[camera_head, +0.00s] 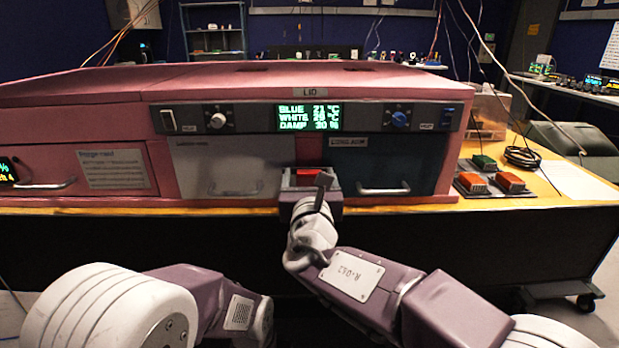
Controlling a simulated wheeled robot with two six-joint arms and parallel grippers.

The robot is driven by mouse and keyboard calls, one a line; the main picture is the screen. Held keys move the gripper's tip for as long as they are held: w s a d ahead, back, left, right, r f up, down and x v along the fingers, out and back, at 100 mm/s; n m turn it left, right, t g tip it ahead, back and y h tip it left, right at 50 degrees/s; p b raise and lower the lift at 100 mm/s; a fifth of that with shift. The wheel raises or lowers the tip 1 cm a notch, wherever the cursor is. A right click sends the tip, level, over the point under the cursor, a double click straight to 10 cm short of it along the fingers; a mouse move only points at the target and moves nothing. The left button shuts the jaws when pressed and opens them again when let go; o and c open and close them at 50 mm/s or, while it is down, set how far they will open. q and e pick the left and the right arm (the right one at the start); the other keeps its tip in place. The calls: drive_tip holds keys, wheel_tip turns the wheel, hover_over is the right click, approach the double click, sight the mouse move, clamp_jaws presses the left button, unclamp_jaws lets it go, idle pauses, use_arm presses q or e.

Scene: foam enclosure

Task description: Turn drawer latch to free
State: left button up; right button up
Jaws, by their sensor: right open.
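A pink foam enclosure (290,75) stands on the table, with a white drawer (222,160) and a dark blue drawer (405,160) side by side in its front. Each drawer has a bar handle. A red part (309,177), perhaps the drawer latch, shows between the two drawers, partly hidden by my right gripper; its turn angle cannot be told. My right gripper (310,182) is open in front of it, with its fingers to either side. I cannot tell whether they touch it. My left arm is at the lower left; its gripper is not in view.
A control panel (255,118) with knobs and a green-lit display (309,116) runs above the drawers. A pink drawer (95,169) is at the left.

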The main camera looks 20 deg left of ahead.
drive_tip(key=c, duration=1.4)
drive_tip(key=shift+f+m+b, duration=0.15)
drive_tip(key=shift+m+b, duration=0.35)
drive_tip(key=shift+b, duration=0.35)
drive_tip(key=m+b, duration=0.5)
drive_tip(key=shift+d+f, duration=0.15)
drive_tip(key=shift+m+b, duration=0.9)
drive_tip(key=shift+b, duration=0.15)
drive_tip(key=m+b, duration=0.4)
drive_tip(key=m, duration=0.1)
drive_tip(key=shift+d+m+b, duration=0.1)
drive_tip(key=shift+m+b, duration=1.15)
drive_tip(key=shift+m, duration=1.25)
drive_tip(key=shift+o, duration=0.2)
